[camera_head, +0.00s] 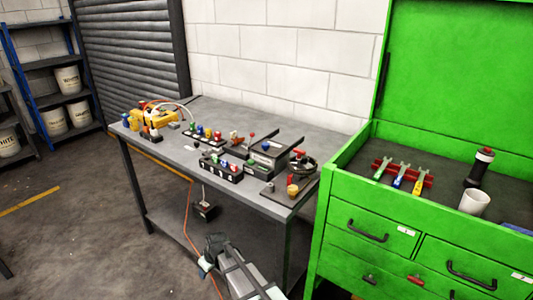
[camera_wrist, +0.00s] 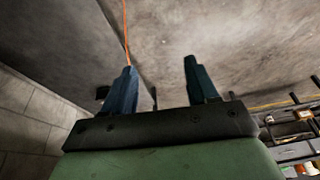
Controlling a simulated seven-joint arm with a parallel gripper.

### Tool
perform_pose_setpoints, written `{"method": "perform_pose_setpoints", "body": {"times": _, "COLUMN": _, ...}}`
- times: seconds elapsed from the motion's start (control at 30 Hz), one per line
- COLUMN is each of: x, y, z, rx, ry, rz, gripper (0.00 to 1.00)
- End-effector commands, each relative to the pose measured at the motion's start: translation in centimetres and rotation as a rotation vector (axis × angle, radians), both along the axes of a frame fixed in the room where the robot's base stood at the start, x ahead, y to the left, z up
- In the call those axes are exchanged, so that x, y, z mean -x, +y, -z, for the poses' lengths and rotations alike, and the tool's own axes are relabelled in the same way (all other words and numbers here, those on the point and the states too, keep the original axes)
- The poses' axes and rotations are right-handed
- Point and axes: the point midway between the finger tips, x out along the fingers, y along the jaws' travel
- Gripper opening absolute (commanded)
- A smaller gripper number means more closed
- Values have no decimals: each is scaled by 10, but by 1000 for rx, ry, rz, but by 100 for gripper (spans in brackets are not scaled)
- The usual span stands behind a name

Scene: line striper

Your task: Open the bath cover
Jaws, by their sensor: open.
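My gripper (camera_head: 208,254) is low in front of the grey workbench (camera_head: 235,115), below the level of its top. In the wrist view my gripper (camera_wrist: 160,72) is open, with its two dark fingers apart and nothing between them. A dark, box-like unit (camera_head: 272,150) with raised dark edges stands toward the right of the benchtop. It may be the bath, but it is too small to tell, and I cannot make out its cover for certain. The bench and its objects are well above and behind my gripper in the head view.
Small racks with coloured caps (camera_head: 222,168), a yellow tool (camera_head: 152,116) and a round dark fixture (camera_head: 302,163) crowd the bench. A green tool cabinet (camera_head: 365,215) stands close on the right. An orange cord (camera_head: 187,222) hangs in front. The floor at left is clear.

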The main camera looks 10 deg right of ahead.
Motion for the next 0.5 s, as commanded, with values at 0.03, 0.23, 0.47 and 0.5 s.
{"method": "perform_pose_setpoints", "body": {"times": 0.03, "x": -18, "y": 3, "z": -18, "rx": -7, "ry": -18, "rz": -1, "gripper": 58}}
{"method": "perform_pose_setpoints", "body": {"times": 0.23, "x": -66, "y": 8, "z": -83, "rx": -25, "ry": -70, "rz": -13, "gripper": 58}}
{"method": "perform_pose_setpoints", "body": {"times": 0.47, "x": -115, "y": 10, "z": -167, "rx": -44, "ry": -133, "rz": -27, "gripper": 58}}
{"method": "perform_pose_setpoints", "body": {"times": 0.5, "x": -122, "y": 10, "z": -182, "rx": -47, "ry": -143, "rz": -29, "gripper": 58}}
